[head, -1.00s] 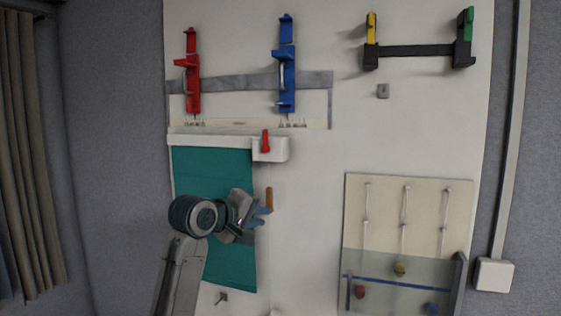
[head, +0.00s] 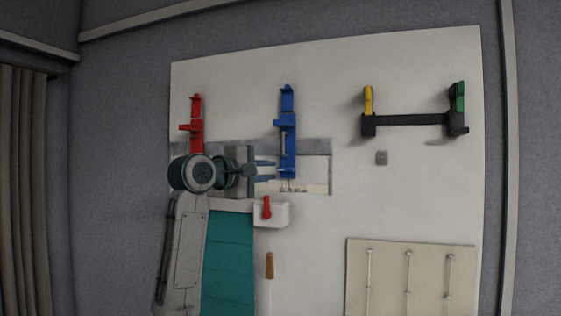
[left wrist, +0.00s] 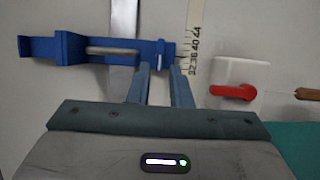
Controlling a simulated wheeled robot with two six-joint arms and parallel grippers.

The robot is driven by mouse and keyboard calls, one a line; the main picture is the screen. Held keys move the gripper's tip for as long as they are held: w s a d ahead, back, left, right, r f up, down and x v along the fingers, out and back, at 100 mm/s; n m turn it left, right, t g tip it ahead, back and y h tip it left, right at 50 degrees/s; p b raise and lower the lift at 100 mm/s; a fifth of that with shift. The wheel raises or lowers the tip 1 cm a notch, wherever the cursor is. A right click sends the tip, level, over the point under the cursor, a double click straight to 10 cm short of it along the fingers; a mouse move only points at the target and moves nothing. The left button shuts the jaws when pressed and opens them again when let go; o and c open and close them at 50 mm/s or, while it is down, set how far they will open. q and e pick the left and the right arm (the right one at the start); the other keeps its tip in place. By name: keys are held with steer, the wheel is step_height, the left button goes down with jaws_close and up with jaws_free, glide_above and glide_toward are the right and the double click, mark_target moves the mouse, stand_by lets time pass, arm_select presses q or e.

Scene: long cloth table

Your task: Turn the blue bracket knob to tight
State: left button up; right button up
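The blue bracket (head: 287,130) is mounted upright on the white board, with a thin silver rod along its middle. It also shows in the left wrist view (left wrist: 65,47), lying sideways at the upper left with the silver rod (left wrist: 112,50). My right gripper is not in view.
A red bracket (head: 196,125) stands left of the blue one, behind my left arm. A red lever on a white box (head: 272,212) is just below the gripper. A ruler strip (left wrist: 194,40) runs near the fingertips. A black bar (head: 410,120) is at right.

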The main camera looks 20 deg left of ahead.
mark_target(283, 170)
arm_select(q)
steer(key=p+x, duration=0.2)
steer(key=x, duration=0.3)
steer(key=shift+w+d, duration=0.1)
jaws_close()
